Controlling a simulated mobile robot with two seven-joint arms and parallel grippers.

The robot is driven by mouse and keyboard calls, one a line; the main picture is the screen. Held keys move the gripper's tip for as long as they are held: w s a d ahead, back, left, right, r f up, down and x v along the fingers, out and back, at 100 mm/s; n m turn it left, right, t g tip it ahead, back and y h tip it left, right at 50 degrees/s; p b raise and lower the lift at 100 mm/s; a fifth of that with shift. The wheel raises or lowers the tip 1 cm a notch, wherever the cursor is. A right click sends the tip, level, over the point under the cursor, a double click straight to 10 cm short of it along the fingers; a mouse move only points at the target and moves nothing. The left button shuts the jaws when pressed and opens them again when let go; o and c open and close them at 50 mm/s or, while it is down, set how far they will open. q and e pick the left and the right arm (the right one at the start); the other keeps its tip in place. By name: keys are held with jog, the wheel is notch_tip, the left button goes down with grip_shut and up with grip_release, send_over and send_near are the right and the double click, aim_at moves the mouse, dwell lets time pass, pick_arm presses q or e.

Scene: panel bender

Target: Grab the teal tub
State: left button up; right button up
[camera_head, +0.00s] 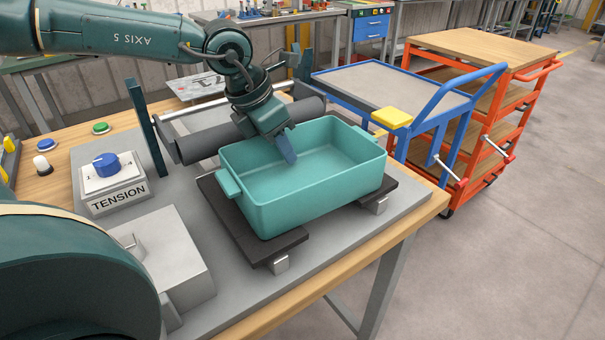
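The teal tub (310,194) is an open, empty rectangular box with a small handle tab on its left end. It sits upright across two dark pads (250,228) on a grey plate on the bench. My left gripper (287,148) reaches down over the tub's far rim from behind. One blue-grey finger shows in front of the inside of the far wall. The other finger is hidden, so I cannot tell whether the gripper is open or shut, or touching the wall. My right gripper is not in view.
A dark roller (205,143) lies just behind the tub. A tension box (112,182) with a blue knob stands at left. Beyond the bench's right edge are a blue cart (425,118) with a yellow block (392,117) and an orange cart (485,50). Floor at right is clear.

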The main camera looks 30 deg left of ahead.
pick_arm(q)
jog(key=shift+c, duration=0.2)
grip_shut()
dwell(0.3)
